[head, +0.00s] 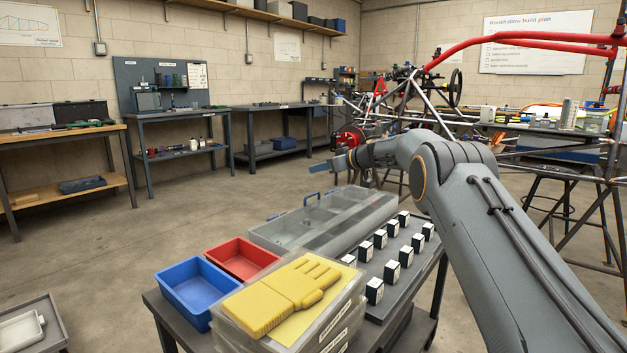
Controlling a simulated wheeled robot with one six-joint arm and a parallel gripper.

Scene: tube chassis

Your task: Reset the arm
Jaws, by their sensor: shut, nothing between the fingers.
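My arm reaches up from the lower right of the head view and bends at a high elbow. My gripper (334,164) is at its far end, pointing left, in the air beyond the cart. The fingers look closed together, with nothing held. The gripper is small in the picture and partly overlaps the dark clutter behind it.
A cart below holds a blue bin (197,287), a red bin (241,259), a yellow glove (283,294), a clear organizer case (290,229) and several small black-and-white boxes (392,271). A tube chassis (520,40) stands at right. Open floor (190,215) lies left.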

